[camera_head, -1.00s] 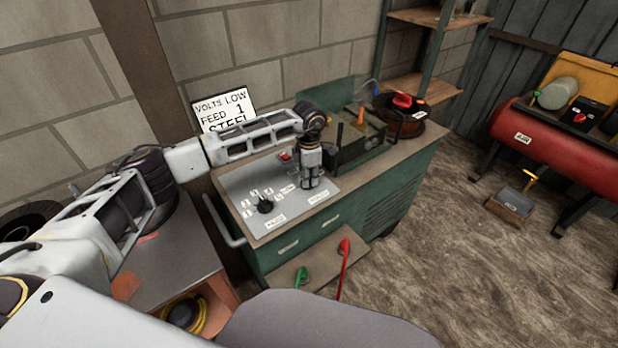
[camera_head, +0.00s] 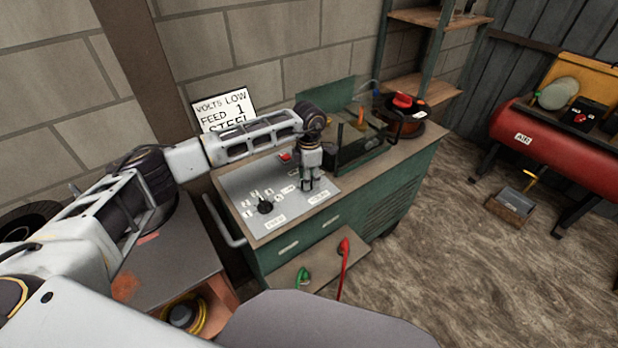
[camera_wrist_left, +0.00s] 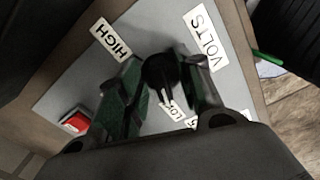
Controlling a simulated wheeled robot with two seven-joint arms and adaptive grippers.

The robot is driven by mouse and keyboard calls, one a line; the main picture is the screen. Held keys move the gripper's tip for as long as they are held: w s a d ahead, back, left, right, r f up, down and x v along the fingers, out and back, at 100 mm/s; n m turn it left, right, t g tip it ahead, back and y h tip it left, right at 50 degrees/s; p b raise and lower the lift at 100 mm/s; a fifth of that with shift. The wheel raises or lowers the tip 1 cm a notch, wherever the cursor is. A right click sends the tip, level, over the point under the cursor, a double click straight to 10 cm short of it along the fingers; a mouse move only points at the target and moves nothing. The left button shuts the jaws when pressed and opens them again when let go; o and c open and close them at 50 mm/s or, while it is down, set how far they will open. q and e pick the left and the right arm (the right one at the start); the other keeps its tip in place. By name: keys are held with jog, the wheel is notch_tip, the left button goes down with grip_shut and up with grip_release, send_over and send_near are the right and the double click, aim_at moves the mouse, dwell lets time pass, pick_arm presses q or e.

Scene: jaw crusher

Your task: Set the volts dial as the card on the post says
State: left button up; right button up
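The white card (camera_head: 226,110) on the post reads VOLTS LOW, FEED 1 and a partly covered line that looks like STEEL. My left gripper (camera_head: 311,187) points down over the right part of the grey panel (camera_head: 252,222). In the left wrist view its two fingers (camera_wrist_left: 164,92) stand apart on either side of the black volts dial (camera_wrist_left: 160,72), with what look like narrow gaps. The dial's pointer appears to face the LOW label (camera_wrist_left: 172,112), away from the HIGH label (camera_wrist_left: 110,40). The VOLTS label (camera_wrist_left: 205,40) lies beside the dial. My right gripper is out of view.
Another black dial (camera_head: 265,206) with numbered labels sits left on the panel. A red button (camera_head: 285,156) is behind it. A red lever (camera_head: 343,250) and a green lever (camera_head: 302,277) stand at the bench's front.

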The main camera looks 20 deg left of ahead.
pick_arm(q)
notch_tip(320, 180, up, 12)
dwell(0.8)
dwell(0.5)
